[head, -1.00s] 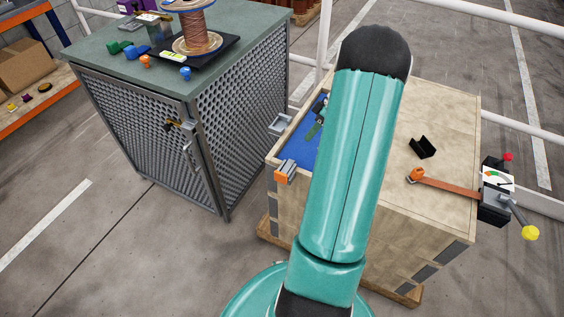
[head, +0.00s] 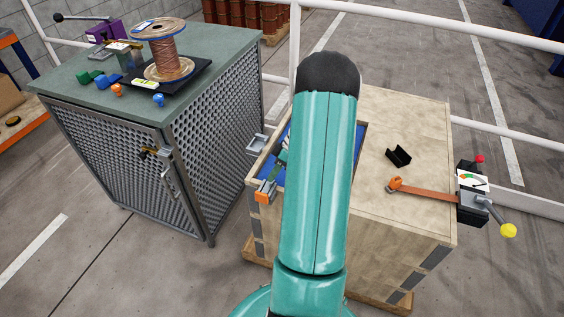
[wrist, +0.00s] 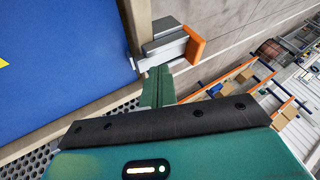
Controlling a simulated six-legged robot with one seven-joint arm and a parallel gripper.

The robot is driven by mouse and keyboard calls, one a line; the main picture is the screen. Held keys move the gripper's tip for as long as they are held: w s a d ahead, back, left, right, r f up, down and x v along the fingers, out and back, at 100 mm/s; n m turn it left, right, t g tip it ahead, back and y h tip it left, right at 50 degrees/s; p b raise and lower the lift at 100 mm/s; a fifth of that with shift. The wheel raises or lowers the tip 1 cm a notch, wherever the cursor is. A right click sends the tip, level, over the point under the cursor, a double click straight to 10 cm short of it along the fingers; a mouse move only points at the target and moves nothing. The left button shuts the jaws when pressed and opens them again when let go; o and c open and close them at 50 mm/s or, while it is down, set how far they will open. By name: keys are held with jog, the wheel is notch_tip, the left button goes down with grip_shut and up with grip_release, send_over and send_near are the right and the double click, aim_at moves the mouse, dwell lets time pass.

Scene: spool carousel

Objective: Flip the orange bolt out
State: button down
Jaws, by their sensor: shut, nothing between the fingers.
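The bolt, a grey block with an orange end (head: 264,196), sits at the near left corner of the wooden crate (head: 410,205). In the wrist view its orange end (wrist: 196,46) points right, away from the crate's blue inside. My gripper (head: 273,172) is just beside the bolt, over the crate's rim. In the wrist view my green fingers (wrist: 158,70) are together and empty, with their tips right by the bolt's grey and white part. I cannot tell whether they touch it. My arm hides part of the crate's opening in the head view.
A mesh cabinet (head: 120,150) at left carries a copper spool (head: 166,55) and small coloured parts. A small grey tray (head: 257,143) juts from the crate's left side. A black bracket (head: 398,156) and an orange-ended strap (head: 425,190) lie on the crate's right top.

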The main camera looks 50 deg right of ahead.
aim_at(261, 197)
jog(key=shift+s+a+f, duration=0.1)
jog(key=shift+s+a, duration=0.05)
jog(key=shift+a, duration=0.55)
jog(key=shift+s+a+f, duration=0.1)
jog(key=shift+s+a, duration=0.05)
jog(key=shift+a, duration=0.6)
jog(key=shift+s+a+f, duration=0.1)
jog(key=shift+s+a, duration=0.05)
jog(key=shift+a, duration=0.55)
jog(key=shift+s+a, duration=0.25)
jog(key=shift+a, duration=0.6)
jog(key=shift+s+a, duration=0.2)
jog(key=shift+a, duration=0.6)
jog(key=shift+s+a, duration=0.25)
jog(key=shift+a, duration=0.6)
jog(key=v, duration=1.4)
jog(key=shift+d+f, duration=0.1)
